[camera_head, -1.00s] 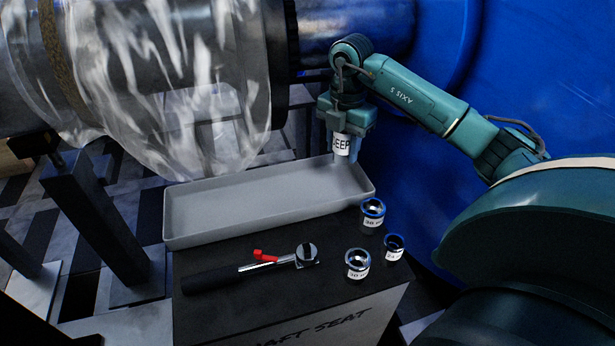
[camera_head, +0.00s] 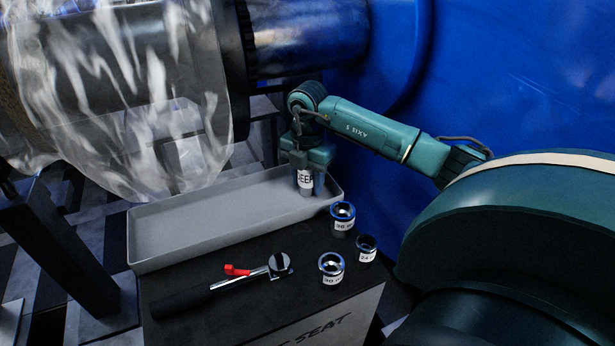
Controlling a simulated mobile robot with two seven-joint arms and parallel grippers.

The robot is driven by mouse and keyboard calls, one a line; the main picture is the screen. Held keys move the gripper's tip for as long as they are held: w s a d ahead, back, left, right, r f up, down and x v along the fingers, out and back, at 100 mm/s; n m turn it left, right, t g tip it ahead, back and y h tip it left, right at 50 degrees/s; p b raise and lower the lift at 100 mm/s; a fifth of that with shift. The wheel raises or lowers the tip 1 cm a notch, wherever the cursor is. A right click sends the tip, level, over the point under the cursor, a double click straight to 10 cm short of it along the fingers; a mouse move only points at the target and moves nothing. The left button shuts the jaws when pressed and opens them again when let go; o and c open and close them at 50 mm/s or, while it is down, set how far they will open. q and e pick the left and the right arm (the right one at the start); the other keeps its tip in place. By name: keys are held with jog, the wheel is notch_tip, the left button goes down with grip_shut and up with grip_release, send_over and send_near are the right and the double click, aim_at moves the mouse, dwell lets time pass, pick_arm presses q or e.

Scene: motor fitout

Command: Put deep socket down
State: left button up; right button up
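The deep socket (camera_head: 305,180) is a small cylinder with a white label reading "DEEP". It is upright at the right end of the grey tray (camera_head: 190,250). My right gripper (camera_head: 306,174) points down with its fingers on either side of the socket and is shut on it. The socket's lower end is over or on the tray floor; I cannot tell whether it touches. My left gripper is not in view.
On the black cabinet top in front of the tray stand three labelled sockets (camera_head: 342,217), (camera_head: 331,268), (camera_head: 366,249). A ratchet wrench (camera_head: 215,288) with a red lever lies to their left. The tray is otherwise empty. A large plastic-wrapped shaft (camera_head: 120,100) hangs behind.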

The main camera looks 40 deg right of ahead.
jog(key=o, duration=0.4)
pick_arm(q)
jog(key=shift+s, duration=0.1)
pick_arm(e)
notch_tip(320, 180, up, 12)
jog(key=shift+f+p, duration=0.15)
jog(key=shift+p, duration=0.9)
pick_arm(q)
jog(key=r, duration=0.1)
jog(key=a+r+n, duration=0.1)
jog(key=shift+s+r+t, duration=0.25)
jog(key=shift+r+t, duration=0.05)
pick_arm(e)
jog(key=shift+r, duration=0.35)
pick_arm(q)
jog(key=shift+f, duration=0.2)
